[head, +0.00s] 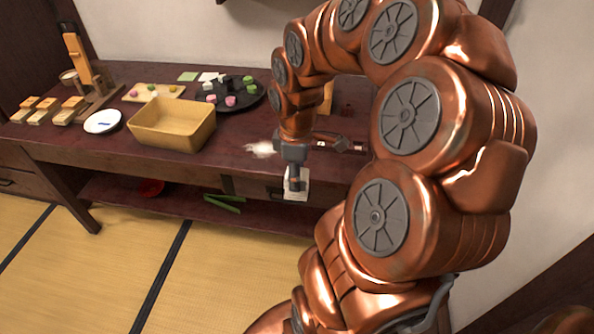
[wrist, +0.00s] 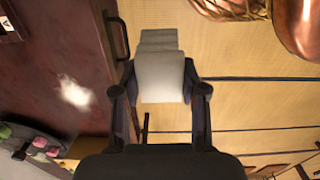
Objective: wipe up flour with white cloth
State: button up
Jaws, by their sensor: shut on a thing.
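The white cloth (head: 297,190) hangs in my gripper (head: 296,178), in front of the table's front edge. In the wrist view the folded cloth (wrist: 160,78) sits between the two fingers of my gripper (wrist: 160,92), with the floor behind it. My gripper is shut on it. The flour (head: 262,148) is a pale smudge on the dark red table, to the left of my gripper and behind it. It also shows in the wrist view (wrist: 74,91), left of the cloth and apart from it.
A yellow bin (head: 172,127) stands left of the flour. A black tray (head: 238,101) with pink and green sweets is behind it. A white plate (head: 103,121) and several small blocks are further left. Green strips (head: 224,203) lie on the lower shelf. The tatami floor in front is clear.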

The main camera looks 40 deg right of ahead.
jog(key=o, duration=0.5)
jog(key=c, duration=0.4)
jog(key=shift+w, duration=0.1)
